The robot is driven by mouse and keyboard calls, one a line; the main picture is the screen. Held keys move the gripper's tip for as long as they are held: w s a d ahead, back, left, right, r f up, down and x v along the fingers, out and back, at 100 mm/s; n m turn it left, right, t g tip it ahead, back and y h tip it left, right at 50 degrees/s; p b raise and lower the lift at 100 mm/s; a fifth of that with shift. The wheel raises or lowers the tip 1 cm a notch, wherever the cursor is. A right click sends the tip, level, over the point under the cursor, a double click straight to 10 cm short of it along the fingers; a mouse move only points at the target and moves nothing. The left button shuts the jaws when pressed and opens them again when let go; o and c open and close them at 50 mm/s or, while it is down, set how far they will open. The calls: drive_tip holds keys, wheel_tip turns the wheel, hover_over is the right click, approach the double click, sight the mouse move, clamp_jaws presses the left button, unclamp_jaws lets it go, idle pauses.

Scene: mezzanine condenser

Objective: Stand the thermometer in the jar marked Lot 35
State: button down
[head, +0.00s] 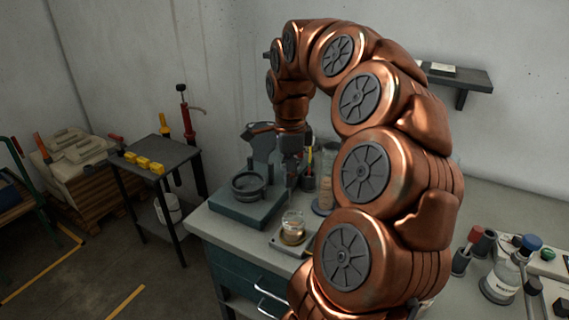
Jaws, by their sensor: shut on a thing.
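A small glass jar (293,221) with amber contents stands on a pale flat device (283,246), in front and apart from my gripper. A tall clear glass vessel (329,158) stands behind, partly covered by my arm. No mark reading Lot 35 is legible.
A grey stand with a ring (249,184) is close to my gripper's left. A slim red and yellow thing (309,160) is just right of it. A blue-capped bottle (503,278) and a red-topped holder (466,252) stand at the right. My arm hides the bench's middle.

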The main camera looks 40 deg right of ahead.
drive_tip(key=shift+s+d+r+m, duration=0.45)
drive_tip(key=shift+s+r+m, duration=0.1)
drive_tip(key=shift+m, duration=0.35)
drive_tip(key=shift+f, duration=0.15)
drive_tip(key=shift+f+p, duration=0.3)
drive_tip(key=shift+f, duration=1.4)
wheel_tip(320, 180, down, 8)
drive_tip(key=b, duration=0.8)
drive_tip(key=shift+c, duration=2.4)
unclamp_jaws()
